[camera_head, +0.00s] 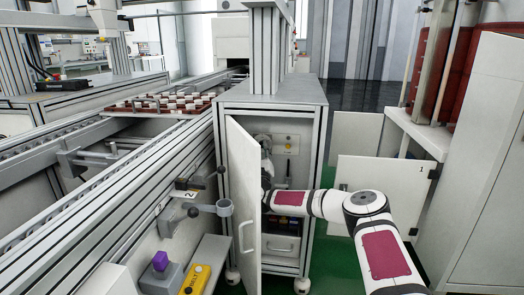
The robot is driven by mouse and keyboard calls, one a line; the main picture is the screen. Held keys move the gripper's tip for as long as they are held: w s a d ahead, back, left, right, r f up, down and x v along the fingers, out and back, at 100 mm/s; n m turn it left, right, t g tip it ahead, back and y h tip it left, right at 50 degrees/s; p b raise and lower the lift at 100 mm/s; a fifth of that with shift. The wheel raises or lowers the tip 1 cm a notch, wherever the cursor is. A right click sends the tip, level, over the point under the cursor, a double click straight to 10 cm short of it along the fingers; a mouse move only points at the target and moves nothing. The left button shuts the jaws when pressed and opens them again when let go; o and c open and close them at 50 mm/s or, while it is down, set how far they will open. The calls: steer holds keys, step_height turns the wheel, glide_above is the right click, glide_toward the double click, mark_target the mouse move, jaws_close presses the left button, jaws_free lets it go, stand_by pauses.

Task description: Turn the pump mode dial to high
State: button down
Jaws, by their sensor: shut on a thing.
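The pump mode dial is not clearly visible; my gripper covers the left part of the control panel (286,143) inside the open grey cabinet (270,100). My gripper (264,141) reaches into the cabinet in the head view and is up against that panel. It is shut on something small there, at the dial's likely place. The open cabinet door (243,200) hides part of my gripper and wrist. The dial's pointer and its setting cannot be read.
The door stands open left of my arm. A conveyor with a red tray of pots (165,103) runs at left. White panels (375,188) and a white bench (418,135) stand right.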

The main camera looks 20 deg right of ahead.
steer(key=shift+m, duration=0.3)
steer(key=c, duration=1.4)
jaws_free()
steer(key=shift+o, duration=0.2)
step_height(320, 180, up, 10)
steer(key=shift+f, duration=0.1)
steer(key=shift+s, duration=0.1)
